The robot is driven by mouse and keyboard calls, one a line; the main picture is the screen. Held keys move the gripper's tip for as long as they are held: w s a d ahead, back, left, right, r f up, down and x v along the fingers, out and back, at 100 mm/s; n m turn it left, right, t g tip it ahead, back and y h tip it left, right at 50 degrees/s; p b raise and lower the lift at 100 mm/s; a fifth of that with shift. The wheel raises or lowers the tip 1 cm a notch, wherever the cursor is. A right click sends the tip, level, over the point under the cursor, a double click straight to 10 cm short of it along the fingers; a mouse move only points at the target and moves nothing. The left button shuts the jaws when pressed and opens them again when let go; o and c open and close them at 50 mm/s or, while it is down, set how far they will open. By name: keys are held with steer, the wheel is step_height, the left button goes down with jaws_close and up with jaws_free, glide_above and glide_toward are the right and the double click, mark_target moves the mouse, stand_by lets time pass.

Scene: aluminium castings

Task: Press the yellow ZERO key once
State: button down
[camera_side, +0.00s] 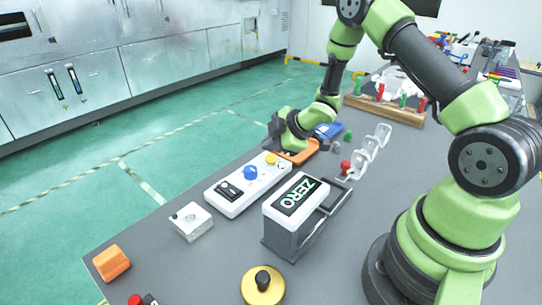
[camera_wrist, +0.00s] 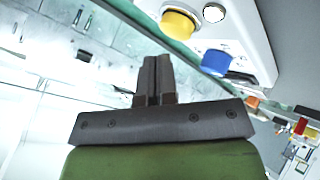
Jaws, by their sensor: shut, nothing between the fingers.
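The yellow ZERO key (camera_side: 271,158) is a round yellow button at the far end of a white control panel (camera_side: 222,205). In the wrist view the yellow key (camera_wrist: 178,24) shows beyond my fingertips, a little to their right. My gripper (camera_side: 273,143) is just above the far end of the panel, close to the key. In the wrist view my gripper (camera_wrist: 157,60) is shut and empty. The fingertips look apart from the key, but the exact gap is hard to tell.
A blue knob (camera_side: 250,172) and a black switch (camera_side: 229,190) share the panel. An orange tray (camera_side: 299,152) lies behind my gripper.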

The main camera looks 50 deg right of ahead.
mark_target(271, 157)
steer(key=shift+f, duration=0.15)
steer(key=shift+f, duration=0.3)
steer(key=shift+f, duration=0.45)
stand_by(0.9)
steer(key=shift+r, duration=0.15)
stand_by(0.3)
steer(key=shift+r, duration=0.75)
steer(key=shift+r, duration=2.5)
